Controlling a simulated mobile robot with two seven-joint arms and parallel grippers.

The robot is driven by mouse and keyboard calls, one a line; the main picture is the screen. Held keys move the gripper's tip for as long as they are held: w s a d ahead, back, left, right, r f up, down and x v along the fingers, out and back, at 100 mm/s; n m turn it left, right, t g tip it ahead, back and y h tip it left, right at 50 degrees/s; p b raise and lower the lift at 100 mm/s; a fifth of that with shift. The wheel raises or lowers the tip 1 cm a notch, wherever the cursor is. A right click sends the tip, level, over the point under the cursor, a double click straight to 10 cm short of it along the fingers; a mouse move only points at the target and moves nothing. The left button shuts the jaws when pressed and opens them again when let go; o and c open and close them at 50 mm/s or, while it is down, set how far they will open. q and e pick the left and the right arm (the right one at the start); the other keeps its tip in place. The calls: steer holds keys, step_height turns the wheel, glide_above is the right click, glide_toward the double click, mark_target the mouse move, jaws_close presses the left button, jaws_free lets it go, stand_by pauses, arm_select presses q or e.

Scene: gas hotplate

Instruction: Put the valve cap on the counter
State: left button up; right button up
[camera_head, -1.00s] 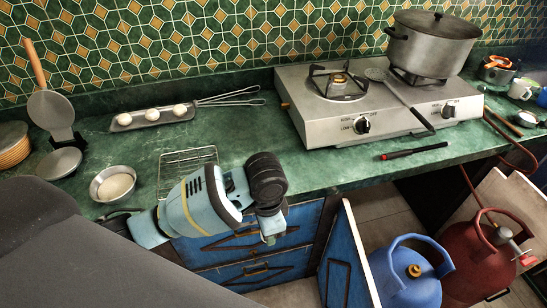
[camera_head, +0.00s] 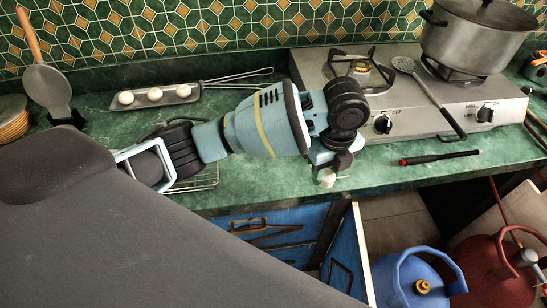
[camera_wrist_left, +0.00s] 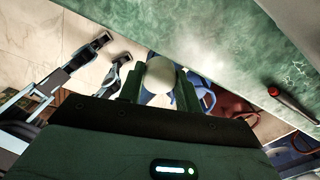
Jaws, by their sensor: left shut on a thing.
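The valve cap (camera_head: 326,179) is a small, pale, rounded piece. My left gripper (camera_head: 328,169) is shut on it and holds it near the front edge of the green counter (camera_head: 400,163). In the left wrist view the cap (camera_wrist_left: 160,75) sits between the two fingers of the left gripper (camera_wrist_left: 160,88). That view also shows the counter (camera_wrist_left: 200,35) beyond the cap, with its front edge close by. I cannot tell exactly how high the cap is held.
A red and black lighter-like stick (camera_head: 440,158) lies on the counter at right. The gas hotplate (camera_head: 420,120) stands behind, bearing a large pot (camera_head: 475,40). A wire rack (camera_head: 205,180) is partly under my arm. Blue (camera_head: 400,285) and red (camera_head: 490,275) gas bottles stand below.

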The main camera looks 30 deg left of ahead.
arm_select(q)
glide_above(271, 160)
steer(key=d, duration=0.2)
steer(key=shift+s+f+p, duration=0.2)
steer(key=shift+f+p, duration=0.2)
steer(key=shift+f, duration=0.2)
steer(key=shift+w+a+f, duration=0.1)
steer(key=shift+w+a, duration=0.05)
steer(key=shift+a, duration=0.6)
step_height(271, 160, down, 3)
steer(key=shift+a+f, duration=0.15)
steer(key=shift+f, duration=0.1)
arm_select(e)
steer(key=shift+w+r, duration=0.4)
steer(key=shift+r, duration=0.15)
arm_select(q)
steer(key=shift+f, duration=0.2)
arm_select(e)
steer(key=shift+d, duration=0.1)
arm_select(q)
steer(key=o, duration=1.2)
steer(key=shift+r, duration=0.1)
